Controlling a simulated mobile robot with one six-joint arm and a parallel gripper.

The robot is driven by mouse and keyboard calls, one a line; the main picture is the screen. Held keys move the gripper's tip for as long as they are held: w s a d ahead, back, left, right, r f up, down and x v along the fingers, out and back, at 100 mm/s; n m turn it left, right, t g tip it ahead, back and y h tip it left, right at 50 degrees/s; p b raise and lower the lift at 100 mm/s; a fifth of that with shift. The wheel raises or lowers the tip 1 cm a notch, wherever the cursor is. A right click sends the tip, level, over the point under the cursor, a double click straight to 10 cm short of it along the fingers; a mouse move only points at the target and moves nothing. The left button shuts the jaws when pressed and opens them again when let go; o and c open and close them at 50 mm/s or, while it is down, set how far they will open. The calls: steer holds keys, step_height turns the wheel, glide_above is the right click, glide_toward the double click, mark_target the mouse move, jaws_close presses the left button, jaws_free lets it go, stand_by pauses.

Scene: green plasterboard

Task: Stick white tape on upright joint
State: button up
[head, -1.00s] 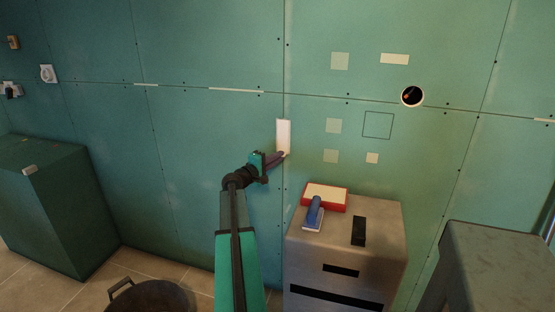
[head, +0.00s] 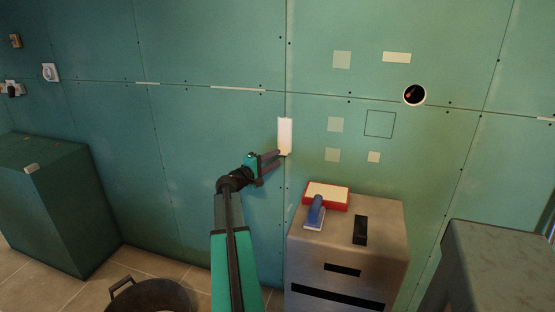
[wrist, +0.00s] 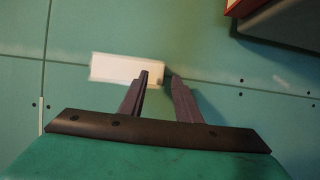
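The white tape (head: 285,136) is a short upright strip lying against the green wall over the upright joint (head: 287,70). In the wrist view the tape (wrist: 120,68) looks flat along the joint line, which shows on both sides of it. My gripper (head: 280,154) is at the tape's lower end. In the wrist view its two dark fingers (wrist: 158,74) stand apart with a gap between the tips. One fingertip covers a bit of the tape's end; whether it touches is unclear.
A grey cabinet (head: 345,246) below right carries a red-edged pad (head: 327,194), a blue-handled tool (head: 316,212) and a black block (head: 360,230). A round hole (head: 414,95) and pale patches are on the wall at right. A dark bucket (head: 150,296) stands on the floor.

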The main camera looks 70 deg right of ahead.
steer(key=b+v, duration=0.1)
steer(key=v, duration=0.9)
steer(key=shift+a, duration=0.25)
steer(key=shift+w, duration=0.15)
stand_by(0.4)
